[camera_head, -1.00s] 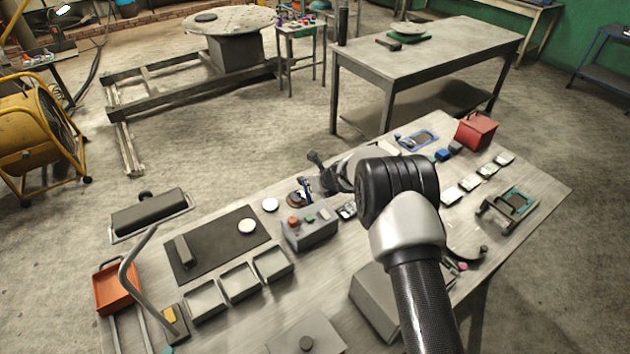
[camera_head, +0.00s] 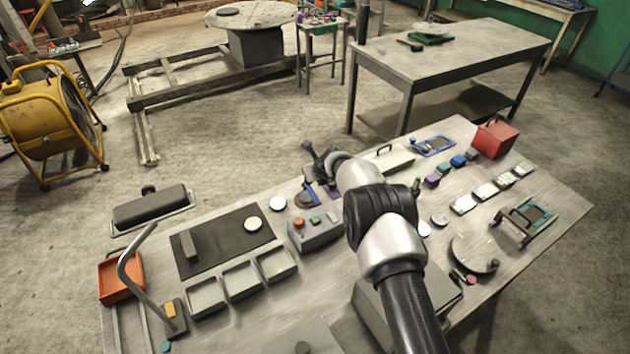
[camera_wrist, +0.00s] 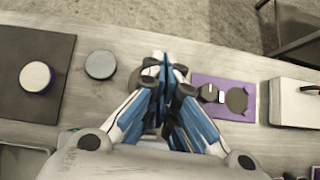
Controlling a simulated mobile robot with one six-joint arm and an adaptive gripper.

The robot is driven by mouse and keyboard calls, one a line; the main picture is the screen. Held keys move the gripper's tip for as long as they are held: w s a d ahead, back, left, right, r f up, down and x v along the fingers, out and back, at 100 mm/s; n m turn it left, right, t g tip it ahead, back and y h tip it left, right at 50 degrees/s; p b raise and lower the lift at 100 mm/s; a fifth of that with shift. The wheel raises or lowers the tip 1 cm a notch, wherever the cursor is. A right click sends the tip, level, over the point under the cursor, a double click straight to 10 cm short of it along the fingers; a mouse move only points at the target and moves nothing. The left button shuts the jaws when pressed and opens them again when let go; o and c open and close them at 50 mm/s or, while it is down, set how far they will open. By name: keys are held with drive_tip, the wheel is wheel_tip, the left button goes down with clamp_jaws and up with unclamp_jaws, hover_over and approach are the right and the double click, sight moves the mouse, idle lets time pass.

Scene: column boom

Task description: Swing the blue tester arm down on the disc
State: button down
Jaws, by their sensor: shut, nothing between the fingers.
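In the wrist view my gripper (camera_wrist: 167,72) is shut and empty, its blue-and-white fingers together over a round brownish-grey piece (camera_wrist: 137,78). The fingers hide much of this piece, and I cannot tell whether they touch it. In the head view the same round piece (camera_head: 300,201) sits behind the grey button box, with a blue upright part (camera_head: 313,196) at it. I cannot tell whether that blue part is the tester arm or my fingers.
A purple plate (camera_wrist: 238,115) with dark round parts is close right of my fingers. A white case (camera_wrist: 293,104) stands beyond it. The button box (camera_head: 317,232) stands in front. Open grey trays (camera_head: 241,280) are at front left.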

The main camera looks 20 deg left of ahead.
drive_tip(key=shift+w+a+f+b, duration=0.25)
drive_tip(key=shift+a+f+b, duration=0.05)
drive_tip(key=shift+b, duration=0.55)
drive_tip(key=g+b, duration=0.1)
drive_tip(key=b, duration=0.2)
drive_tip(key=shift+w+a+f+h, duration=0.3)
drive_tip(key=shift+w+a+h, duration=0.05)
drive_tip(key=shift+w+h, duration=0.05)
drive_tip(key=shift+w+a, duration=0.1)
drive_tip(key=shift+r, duration=0.1)
drive_tip(key=v, duration=1.2)
drive_tip(key=shift+a, duration=0.1)
